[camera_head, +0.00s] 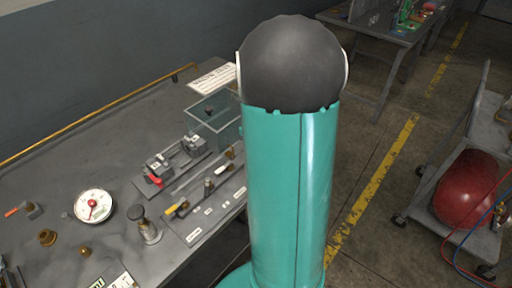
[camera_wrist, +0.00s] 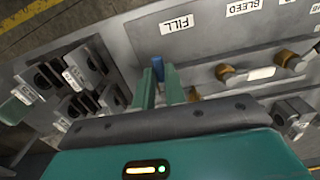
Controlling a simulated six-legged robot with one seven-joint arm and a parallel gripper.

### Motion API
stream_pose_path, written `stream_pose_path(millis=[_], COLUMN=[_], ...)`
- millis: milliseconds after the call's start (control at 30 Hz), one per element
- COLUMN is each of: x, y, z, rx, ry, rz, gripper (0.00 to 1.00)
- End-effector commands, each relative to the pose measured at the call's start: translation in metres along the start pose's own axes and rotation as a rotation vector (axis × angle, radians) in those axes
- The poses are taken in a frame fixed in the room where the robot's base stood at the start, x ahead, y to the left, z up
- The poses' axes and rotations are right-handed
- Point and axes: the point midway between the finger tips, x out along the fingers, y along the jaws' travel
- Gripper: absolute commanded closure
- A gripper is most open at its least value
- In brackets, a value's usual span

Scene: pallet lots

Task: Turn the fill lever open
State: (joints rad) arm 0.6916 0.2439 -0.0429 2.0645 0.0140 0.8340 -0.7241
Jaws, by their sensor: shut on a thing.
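In the wrist view, the two green fingers of my gripper (camera_wrist: 159,82) are closed around a narrow blue piece, which I take to be the fill lever (camera_wrist: 158,66). It stands just below the white FILL label (camera_wrist: 177,24) on the grey panel (camera_wrist: 205,50). Only the blue tip shows; the rest of the lever is hidden by my fingers, so its angle is hard to tell. A brassy part shows beside the right finger. In the head view, my teal arm covers the bench's right side, and neither my gripper nor the blue lever shows.
To the right are brass fittings (camera_wrist: 260,74) under the BLEED label (camera_wrist: 247,7). Grey clamp blocks (camera_wrist: 85,72) stand close on the left. In the head view, the bench holds a round gauge (camera_head: 94,206) and a clear box (camera_head: 213,118).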

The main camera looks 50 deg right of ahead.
Motion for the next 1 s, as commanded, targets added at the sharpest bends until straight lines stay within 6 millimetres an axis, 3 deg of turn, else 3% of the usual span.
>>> stream_pose_path(millis=[633, 667, 700, 1000], x=[-0.0013, -0.0014, -0.0014, -0.0015], y=[0.0032, 0.0032, 0.0032, 0.0027], z=[-0.0011, -0.0011, -0.0011, -0.0007], rx=[-0.064, -0.064, -0.064, -0.062], ry=[0.003, 0.003, 0.003, 0.002], rz=[0.003, 0.003, 0.003, 0.002], gripper=[1.0, 0.86, 0.79, 0.79])
